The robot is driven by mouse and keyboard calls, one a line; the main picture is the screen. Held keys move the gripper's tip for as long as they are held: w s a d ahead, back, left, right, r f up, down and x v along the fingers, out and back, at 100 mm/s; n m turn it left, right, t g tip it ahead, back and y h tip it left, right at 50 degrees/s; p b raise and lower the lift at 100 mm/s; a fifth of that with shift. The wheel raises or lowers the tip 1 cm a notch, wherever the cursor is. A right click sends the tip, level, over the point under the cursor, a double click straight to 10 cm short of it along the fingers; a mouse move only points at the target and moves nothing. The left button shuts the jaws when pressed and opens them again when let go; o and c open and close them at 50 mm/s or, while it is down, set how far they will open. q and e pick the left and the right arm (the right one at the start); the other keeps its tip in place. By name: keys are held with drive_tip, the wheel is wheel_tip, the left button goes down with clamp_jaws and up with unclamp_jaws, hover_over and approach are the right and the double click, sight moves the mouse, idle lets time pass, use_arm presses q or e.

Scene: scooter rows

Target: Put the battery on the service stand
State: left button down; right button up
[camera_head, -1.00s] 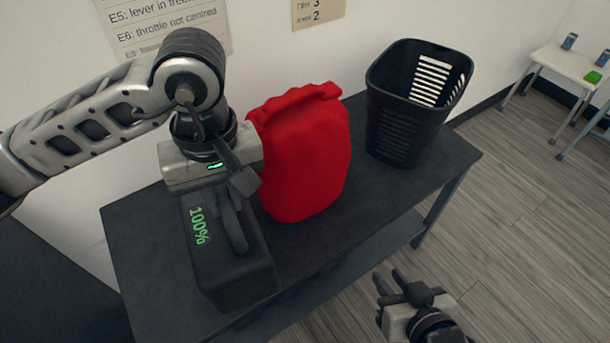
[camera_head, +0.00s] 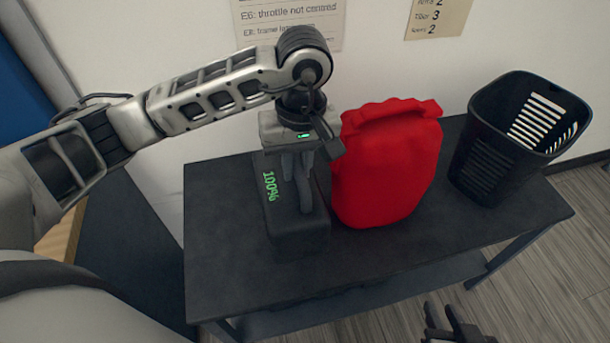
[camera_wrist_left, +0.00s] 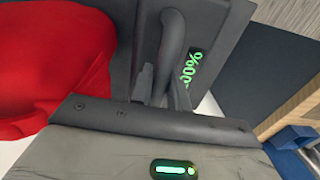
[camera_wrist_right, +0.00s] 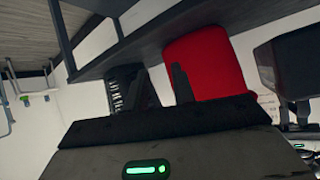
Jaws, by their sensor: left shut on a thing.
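The battery (camera_head: 297,225) is a dark box with a top handle and a green "100%" readout; the readout also shows in the left wrist view (camera_wrist_left: 192,68). My left gripper (camera_head: 300,178) is shut on its handle from above. The battery is upright at the left of a dark table (camera_head: 390,270), left of a red canister; I cannot tell whether its underside touches the tabletop. My right gripper (camera_head: 445,320) is open and empty, low in front of the table. I cannot identify the service stand in these views.
The red canister (camera_head: 388,170) stands close to the battery's right. A black slotted basket (camera_head: 490,165) stands at the table's right end. The table's front strip is bare. A wall with posted sheets (camera_head: 437,17) is behind. Light furniture legs (camera_wrist_right: 12,85) show in the right wrist view.

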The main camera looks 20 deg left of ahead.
use_arm(q)
drive_tip(key=w+f, duration=0.1)
drive_tip(key=f, duration=0.1)
drive_tip(key=w+a+f, duration=0.1)
drive_tip(key=f, duration=0.2)
drive_tip(key=w+a+f, duration=0.1)
drive_tip(key=f, duration=0.1)
drive_tip(key=shift+w+a+f+p, duration=0.25)
drive_tip(key=shift+w+f+p, duration=0.1)
drive_tip(key=shift+w, duration=0.05)
drive_tip(key=shift+f, duration=0.35)
use_arm(e)
drive_tip(key=shift+s+d+f, duration=0.1)
drive_tip(key=shift+s+f, duration=0.05)
use_arm(q)
drive_tip(key=c, duration=1.3)
unclamp_jaws()
drive_tip(key=shift+s+f, duration=0.1)
drive_tip(key=shift+f, duration=0.05)
drive_tip(key=shift+c, duration=0.2)
